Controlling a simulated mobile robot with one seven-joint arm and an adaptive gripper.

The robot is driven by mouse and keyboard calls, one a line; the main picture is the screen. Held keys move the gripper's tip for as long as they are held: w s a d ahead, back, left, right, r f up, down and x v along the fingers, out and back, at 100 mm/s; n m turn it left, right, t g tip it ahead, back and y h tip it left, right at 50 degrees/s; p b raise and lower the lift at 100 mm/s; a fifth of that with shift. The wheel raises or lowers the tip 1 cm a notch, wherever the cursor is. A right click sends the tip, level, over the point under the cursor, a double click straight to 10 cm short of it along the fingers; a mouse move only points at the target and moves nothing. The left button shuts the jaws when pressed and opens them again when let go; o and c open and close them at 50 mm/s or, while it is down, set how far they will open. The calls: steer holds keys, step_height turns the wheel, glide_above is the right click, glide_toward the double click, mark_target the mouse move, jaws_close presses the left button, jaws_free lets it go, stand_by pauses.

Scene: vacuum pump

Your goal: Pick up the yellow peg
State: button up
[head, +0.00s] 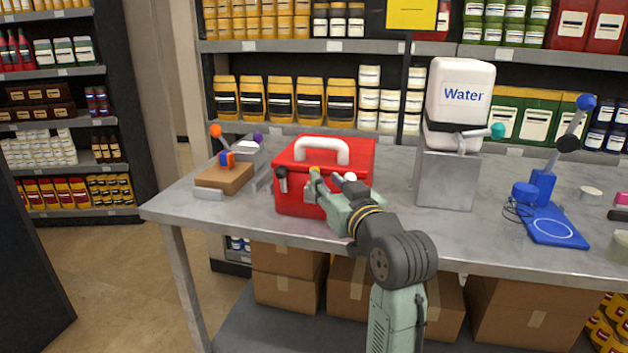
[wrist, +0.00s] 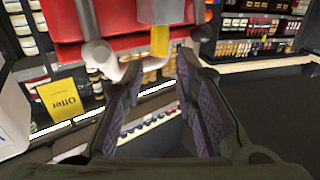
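The yellow peg (head: 314,171) shows as a small spot in the head view, at the front of the red box (head: 290,195) and beside my gripper (head: 332,182). The peg lies in line with the gap, at or just past the fingertips. I cannot tell whether either finger touches it. My arm hides part of the box front.
The box has a white handle (head: 322,145) and a dark grey knob (head: 282,176). A wooden block (head: 224,179) is left on the grey table (head: 395,222). A Water container (head: 458,90) on a grey block (head: 446,180) and a blue device (head: 553,225) are right.

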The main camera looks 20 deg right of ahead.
steer(key=w+p, duration=0.2)
steer(key=w, duration=0.3)
steer(key=shift+w+a, duration=0.1)
steer(key=shift+c, duration=0.3)
steer(key=c, duration=0.6)
